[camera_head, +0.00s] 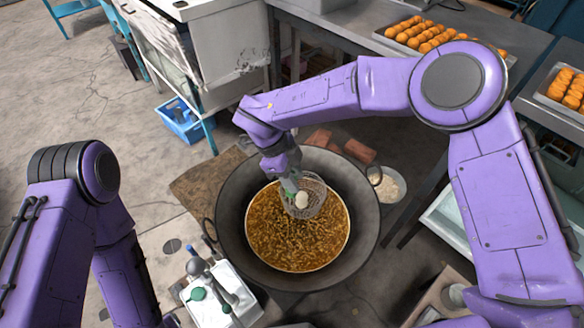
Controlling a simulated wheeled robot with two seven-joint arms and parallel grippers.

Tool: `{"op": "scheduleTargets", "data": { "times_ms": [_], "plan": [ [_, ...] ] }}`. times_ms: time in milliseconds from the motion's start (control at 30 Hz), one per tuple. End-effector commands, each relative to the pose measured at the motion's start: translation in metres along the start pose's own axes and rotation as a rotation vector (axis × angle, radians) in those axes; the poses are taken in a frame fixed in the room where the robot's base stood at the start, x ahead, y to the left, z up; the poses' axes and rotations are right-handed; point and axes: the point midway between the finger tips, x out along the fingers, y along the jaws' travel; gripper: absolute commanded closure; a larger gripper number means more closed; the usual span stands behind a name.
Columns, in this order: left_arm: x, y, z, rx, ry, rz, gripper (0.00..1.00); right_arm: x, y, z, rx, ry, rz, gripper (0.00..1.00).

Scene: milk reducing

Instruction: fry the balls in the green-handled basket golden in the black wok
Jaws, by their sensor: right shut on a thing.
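The black wok (364,225) stands in the middle of the view, with bubbling golden-brown oil (290,245) in it. My right gripper (287,180) is over the far side of the wok, shut on the green handle (289,187) of the wire basket. The basket (318,204) is at the far part of the oil; I cannot tell how deep it sits. A pale, whitish ball (301,200) shows in it; any others cannot be made out. My left arm comes in at the left, and its gripper is not in view.
Trays of golden balls (425,36) (568,88) lie on the metal tables at the upper right. A bowl of pale food (388,187) and bricks (360,151) are beside the wok. A white box (240,310) with green-topped items stands at the near left. A blue crate (183,120) is on the floor.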

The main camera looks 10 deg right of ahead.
Motion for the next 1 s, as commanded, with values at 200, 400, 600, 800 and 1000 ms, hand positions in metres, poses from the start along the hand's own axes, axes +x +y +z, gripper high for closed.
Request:
{"op": "scheduleTargets", "data": {
  "times_ms": [200, 400, 600, 800, 1000],
  "plan": [
    [0.033, 0.003, 0.014, 0.000, -0.001, 0.000, 0.35, 0.032, 0.001, 0.016, -0.005, 0.000, -0.004, 1.00],
    [0.048, 0.004, 0.020, 0.000, 0.000, 0.000, 0.35, 0.053, 0.001, 0.024, -0.005, 0.000, -0.001, 1.00],
    [0.060, 0.005, 0.025, 0.000, 0.000, 0.000, 0.35, 0.079, 0.001, 0.035, -0.005, -0.001, -0.002, 1.00],
    [0.072, 0.006, 0.030, 0.000, 0.000, 0.000, 0.35, 0.106, 0.002, 0.045, -0.005, 0.000, -0.001, 1.00],
    [0.085, 0.008, 0.035, 0.000, 0.000, 0.000, 0.35, 0.132, 0.002, 0.056, -0.004, 0.000, -0.001, 1.00]
  ]
}}
